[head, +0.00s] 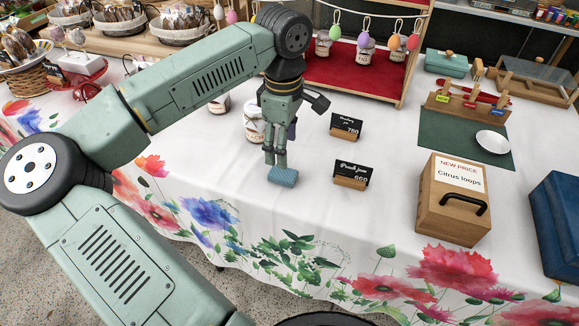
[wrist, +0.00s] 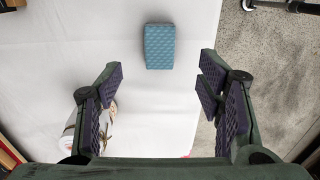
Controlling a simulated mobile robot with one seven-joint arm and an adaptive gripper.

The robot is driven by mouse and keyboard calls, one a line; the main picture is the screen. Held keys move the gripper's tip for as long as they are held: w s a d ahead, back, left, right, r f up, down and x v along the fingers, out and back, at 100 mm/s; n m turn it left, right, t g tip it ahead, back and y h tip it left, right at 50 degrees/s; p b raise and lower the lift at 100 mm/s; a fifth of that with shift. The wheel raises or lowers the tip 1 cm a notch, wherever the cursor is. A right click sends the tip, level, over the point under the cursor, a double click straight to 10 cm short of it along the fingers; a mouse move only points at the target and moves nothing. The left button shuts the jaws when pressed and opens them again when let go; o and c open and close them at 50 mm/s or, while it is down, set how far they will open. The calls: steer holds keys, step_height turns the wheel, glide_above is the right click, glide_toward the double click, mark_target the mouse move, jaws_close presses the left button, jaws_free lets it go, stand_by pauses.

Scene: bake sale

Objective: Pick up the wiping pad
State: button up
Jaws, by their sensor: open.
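The wiping pad (head: 283,176) is a small blue, textured block lying on the white tablecloth near the table's front edge. In the wrist view the wiping pad (wrist: 160,46) lies ahead of my fingers, about midway between them sideways. My gripper (head: 275,160) points down just behind the pad in the head view, and its lower end overlaps the pad's edge in the picture. In the wrist view my gripper (wrist: 162,80) has its fingers spread wide with nothing between them.
A jar (wrist: 82,128) stands beside my left finger in the wrist view; jars (head: 254,124) show behind my gripper. Two black price signs (head: 346,127) (head: 352,174) stand to the right. A wooden box (head: 452,200) is farther right. Cloth left of the pad is clear.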

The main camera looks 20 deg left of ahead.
mark_target(285, 173)
step_height(285, 173, down, 9)
steer(key=shift+r+p, duration=0.15)
steer(key=shift+p, duration=1.05)
steer(key=shift+c, duration=0.5)
steer(key=c, duration=0.8)
